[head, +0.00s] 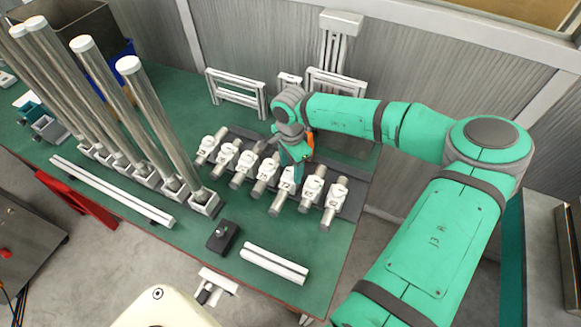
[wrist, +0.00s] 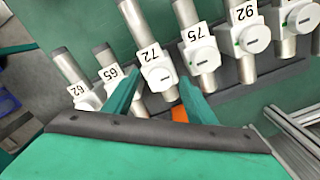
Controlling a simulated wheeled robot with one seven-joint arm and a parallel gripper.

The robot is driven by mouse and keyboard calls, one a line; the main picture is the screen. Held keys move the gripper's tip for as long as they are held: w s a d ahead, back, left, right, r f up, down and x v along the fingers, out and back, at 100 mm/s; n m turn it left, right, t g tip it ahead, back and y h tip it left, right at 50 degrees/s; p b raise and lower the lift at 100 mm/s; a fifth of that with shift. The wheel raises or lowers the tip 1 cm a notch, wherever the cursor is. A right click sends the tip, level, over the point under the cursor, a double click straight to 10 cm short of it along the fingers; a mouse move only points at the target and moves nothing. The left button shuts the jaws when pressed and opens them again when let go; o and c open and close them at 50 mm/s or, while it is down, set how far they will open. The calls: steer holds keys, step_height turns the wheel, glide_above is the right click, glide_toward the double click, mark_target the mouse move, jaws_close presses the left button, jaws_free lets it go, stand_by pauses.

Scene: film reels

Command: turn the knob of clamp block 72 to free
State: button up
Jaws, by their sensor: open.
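Clamp block 72 (wrist: 152,58) is a white block around a grey metal tube, with its number in black. Its round white knob (wrist: 163,79) faces the wrist camera and carries a small dark mark; I cannot tell which setting it points to. In the head view, block 72 (head: 286,187) sits in the row on the dark rail, partly behind my gripper. My gripper (wrist: 160,76) is open, with one green finger on each side of block 72's knob. I cannot tell whether the fingers touch it.
Block 65 (wrist: 113,78) and block 75 (wrist: 201,47) stand close on either side; blocks 62 (wrist: 83,93) and 92 (wrist: 245,30) lie beyond them. Tall metal tubes (head: 148,110) stand at the left of the green table. White frames (head: 237,92) stand behind the row.

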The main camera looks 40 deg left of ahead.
mark_target(291, 172)
step_height(291, 172, up, 10)
steer(key=shift+r, duration=0.2)
stand_by(0.8)
